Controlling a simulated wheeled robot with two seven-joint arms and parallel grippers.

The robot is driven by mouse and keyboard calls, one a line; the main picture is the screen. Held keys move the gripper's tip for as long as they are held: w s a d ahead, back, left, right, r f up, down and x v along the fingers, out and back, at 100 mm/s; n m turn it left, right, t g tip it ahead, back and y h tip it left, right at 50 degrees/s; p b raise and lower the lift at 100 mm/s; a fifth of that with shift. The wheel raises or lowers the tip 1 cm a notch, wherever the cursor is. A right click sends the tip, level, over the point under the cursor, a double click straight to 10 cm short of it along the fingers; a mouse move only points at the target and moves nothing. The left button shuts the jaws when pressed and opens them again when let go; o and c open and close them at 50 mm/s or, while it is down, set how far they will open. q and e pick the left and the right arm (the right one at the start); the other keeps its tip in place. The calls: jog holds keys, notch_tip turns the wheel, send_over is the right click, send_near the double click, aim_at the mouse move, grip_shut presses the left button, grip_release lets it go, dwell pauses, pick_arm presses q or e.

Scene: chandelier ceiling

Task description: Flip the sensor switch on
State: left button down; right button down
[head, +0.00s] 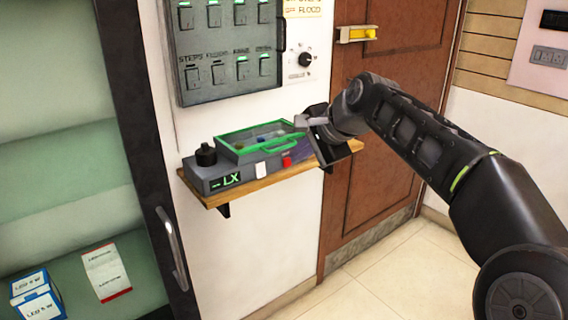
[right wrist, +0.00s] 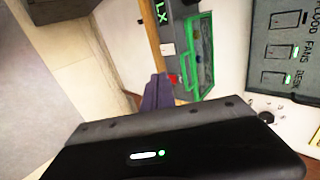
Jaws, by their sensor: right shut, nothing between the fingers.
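A grey box with a lit LX display (head: 229,180) sits on a wooden wall shelf. Its front has a white switch-like piece (head: 261,170) and a red button (head: 287,161); a green-framed clear lid (head: 262,141) covers its top. A dark wall panel (head: 222,52) above carries several switches with green marks; I cannot read a sensor label. My right gripper (head: 306,121) is shut and empty at the lid's right end; contact is unclear. In the right wrist view the red button (right wrist: 172,79) and green frame (right wrist: 203,57) show beyond my dark gripper body. My left gripper is out of view.
The wooden shelf (head: 255,186) juts from the wall. A round dial (head: 305,59) is beside the panel. A brown door (head: 375,120) with a yellow latch (head: 357,34) stands behind my right arm. A cabinet with a handle (head: 172,248) holds small boxes (head: 38,297) at left.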

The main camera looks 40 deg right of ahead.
aim_at(262, 175)
jog(key=s+a+f+m+t+y+p, duration=0.25)
jog(key=a+f+m+y, duration=0.25)
jog(key=f+m, duration=0.65)
jog(key=d+m+t+h, duration=0.1)
jog(key=m, duration=0.7)
jog(key=d+r+m+t+h, duration=0.1)
jog(key=m+t+h, duration=0.1)
jog(key=m, duration=0.6)
jog(key=d+m+t+h, duration=0.1)
jog(key=d+m+t, duration=0.1)
jog(key=m, duration=0.6)
jog(key=shift+s+r+h, duration=0.4)
jog(key=shift+w, duration=0.15)
jog(key=w, duration=0.4)
jog(key=w+f+b, duration=0.1)
jog(key=w, duration=0.8)
jog(key=shift+w+d+f+b, duration=0.1)
jog(key=shift+w+f+b, duration=0.2)
jog(key=shift+w+f, duration=0.05)
